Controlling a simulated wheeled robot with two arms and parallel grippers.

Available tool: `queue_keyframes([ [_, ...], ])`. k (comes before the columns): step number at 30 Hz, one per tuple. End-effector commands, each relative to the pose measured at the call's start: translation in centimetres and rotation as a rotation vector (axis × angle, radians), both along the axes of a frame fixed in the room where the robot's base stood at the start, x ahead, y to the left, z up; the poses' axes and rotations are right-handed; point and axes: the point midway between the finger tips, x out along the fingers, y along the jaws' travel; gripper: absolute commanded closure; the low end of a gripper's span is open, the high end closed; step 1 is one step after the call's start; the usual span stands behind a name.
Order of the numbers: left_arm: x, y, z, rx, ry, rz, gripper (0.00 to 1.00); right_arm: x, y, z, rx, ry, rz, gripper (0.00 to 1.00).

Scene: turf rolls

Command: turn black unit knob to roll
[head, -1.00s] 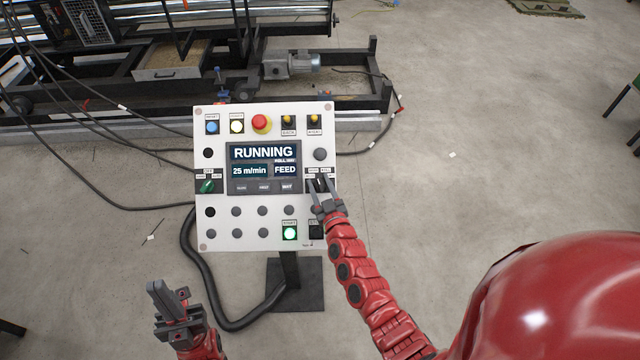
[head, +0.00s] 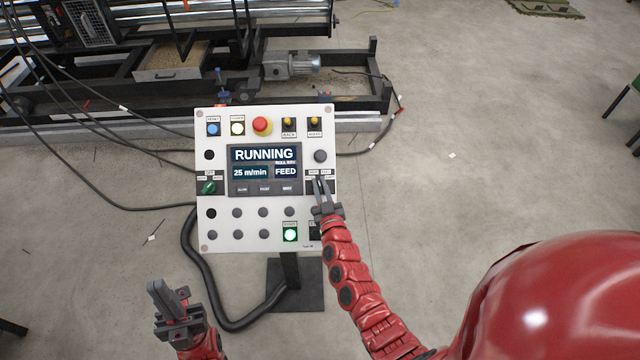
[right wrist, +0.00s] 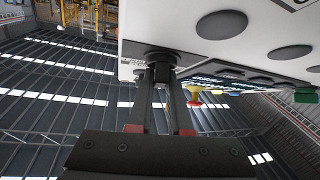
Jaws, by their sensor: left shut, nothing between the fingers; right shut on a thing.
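The white control panel (head: 223,226) stands on a post, its screen (head: 263,168) reading RUNNING, 25 m/min and FEED. The black unit knob (right wrist: 160,57) sits on the panel face in the right wrist view. In the head view it lies right of the screen, mostly hidden behind my right gripper. My right gripper (head: 321,184) is shut on the knob, its two fingers on either side of it in the wrist view (right wrist: 163,78). The knob's pointing direction is hard to tell. My left gripper (head: 166,298) is shut and empty, low and left of the panel.
A red emergency button (head: 262,125), a green selector (head: 208,188) and a lit green start button (head: 290,235) are on the panel. A black hose (head: 190,255) loops beside the post. A machine frame (head: 350,100) stands behind.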

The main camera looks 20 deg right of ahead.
Motion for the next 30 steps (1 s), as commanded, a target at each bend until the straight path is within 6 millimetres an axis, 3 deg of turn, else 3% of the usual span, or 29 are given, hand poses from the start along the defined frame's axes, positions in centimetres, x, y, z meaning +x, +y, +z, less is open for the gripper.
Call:
queue_keyframes([
  [12,0.0,0.0,3.2,0.0,0.0,0.0,1.0,0.0,0.1,-0.2,0.199,-0.044,-0.24,1.0],
  [30,0.0,0.0,3.7,0.0,0.0,0.0,1.0,-0.2,0.1,-0.6,0.373,-0.093,-0.454,1.0],
])
